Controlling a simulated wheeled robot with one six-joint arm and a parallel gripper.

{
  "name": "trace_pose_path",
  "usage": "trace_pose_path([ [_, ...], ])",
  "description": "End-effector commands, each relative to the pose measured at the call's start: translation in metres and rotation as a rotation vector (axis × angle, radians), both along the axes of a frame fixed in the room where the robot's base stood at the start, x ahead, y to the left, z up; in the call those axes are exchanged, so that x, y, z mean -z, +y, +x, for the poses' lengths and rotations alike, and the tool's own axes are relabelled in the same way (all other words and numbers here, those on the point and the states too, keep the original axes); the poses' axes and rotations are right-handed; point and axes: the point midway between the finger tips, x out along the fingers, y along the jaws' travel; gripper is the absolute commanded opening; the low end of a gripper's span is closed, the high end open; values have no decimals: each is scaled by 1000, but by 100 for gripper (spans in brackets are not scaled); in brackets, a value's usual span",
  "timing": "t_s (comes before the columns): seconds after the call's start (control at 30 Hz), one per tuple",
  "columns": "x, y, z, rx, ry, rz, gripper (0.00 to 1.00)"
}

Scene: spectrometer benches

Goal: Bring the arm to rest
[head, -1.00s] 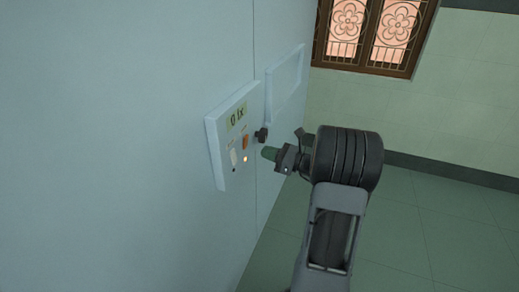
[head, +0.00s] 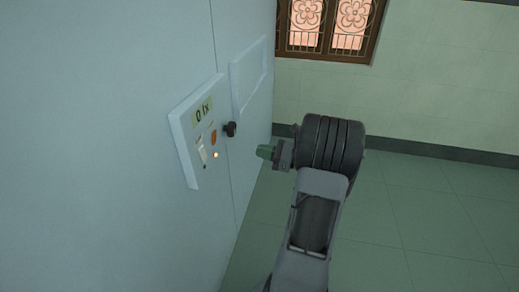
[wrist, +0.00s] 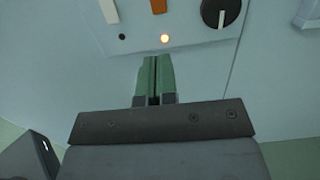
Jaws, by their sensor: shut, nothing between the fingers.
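My gripper (head: 265,152) is shut and empty, its green fingertips pointing left toward the cabinet in the head view. It is apart from the panel, to the right of it. In the wrist view the two green fingers (wrist: 154,80) lie side by side, below the panel's lower edge in the picture. The control panel (head: 188,176) is on the pale blue cabinet face and its display reads "0 lx". It has a white switch (head: 202,153), an orange switch (head: 213,137), a lit orange lamp (head: 216,155) and a black knob (head: 231,129).
The pale cabinet (head: 90,150) fills the left side. A raised blank frame (head: 248,75) is on its face beyond the panel. Green tiled floor (head: 400,220) is open on the right. A barred window (head: 325,30) is in the far wall.

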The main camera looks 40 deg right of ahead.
Motion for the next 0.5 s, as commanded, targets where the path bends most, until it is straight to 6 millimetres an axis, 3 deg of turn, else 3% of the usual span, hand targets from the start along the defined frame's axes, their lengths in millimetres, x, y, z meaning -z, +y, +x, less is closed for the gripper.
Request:
trace_pose_path([
  [0.33,1,0,1,7,-11,-26,0],
  [0.43,24,5,-3,-15,33,-153,0],
  [0.5,51,17,-15,-79,97,-278,0],
])
